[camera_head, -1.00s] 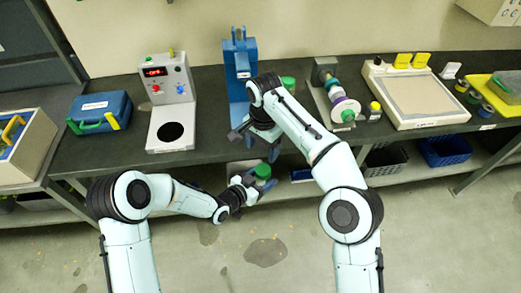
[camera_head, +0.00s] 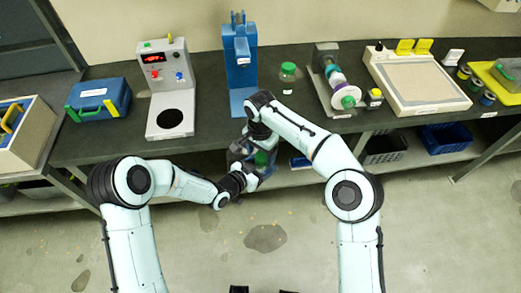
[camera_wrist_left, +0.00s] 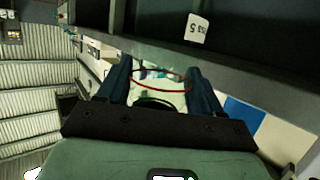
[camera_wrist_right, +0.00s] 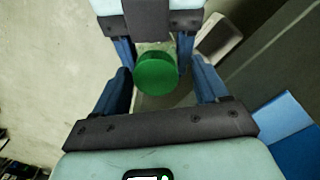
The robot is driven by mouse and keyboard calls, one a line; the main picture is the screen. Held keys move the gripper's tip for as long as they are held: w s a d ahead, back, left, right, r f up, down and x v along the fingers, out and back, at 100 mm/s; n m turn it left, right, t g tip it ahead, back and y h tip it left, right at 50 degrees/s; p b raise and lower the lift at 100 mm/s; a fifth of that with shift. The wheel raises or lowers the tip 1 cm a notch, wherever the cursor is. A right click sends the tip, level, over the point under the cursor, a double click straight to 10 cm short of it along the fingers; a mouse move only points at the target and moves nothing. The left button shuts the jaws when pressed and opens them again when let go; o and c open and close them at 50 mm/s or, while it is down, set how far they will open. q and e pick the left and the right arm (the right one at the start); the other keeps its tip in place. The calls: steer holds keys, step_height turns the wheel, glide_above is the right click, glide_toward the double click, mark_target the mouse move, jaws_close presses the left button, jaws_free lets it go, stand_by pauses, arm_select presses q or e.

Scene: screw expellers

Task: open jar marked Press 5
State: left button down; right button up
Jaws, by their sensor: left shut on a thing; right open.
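A clear jar with a green lid (camera_head: 261,159) is held upright in front of the counter edge. My left gripper (camera_head: 247,172) is shut on the jar body; the left wrist view shows the clear jar with a red ring (camera_wrist_left: 162,82) between the fingers. My right gripper (camera_head: 258,150) is open above the jar. In the right wrist view the green lid (camera_wrist_right: 156,74) lies between its spread fingers, with visible gaps beside it. A white tag (camera_wrist_left: 197,28) reads partly "ss 5" on a dark surface. Its full text is not visible.
Another green-lidded jar (camera_head: 287,77) stands on the counter beside the blue press (camera_head: 240,65). A device with a red display (camera_head: 170,75) is at the left, a disc stand (camera_head: 338,85) at the right. Open floor lies in front.

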steer(key=shift+c, duration=0.3)
steer(key=c, duration=1)
steer(key=shift+r, duration=0.1)
steer(key=shift+c, duration=0.2)
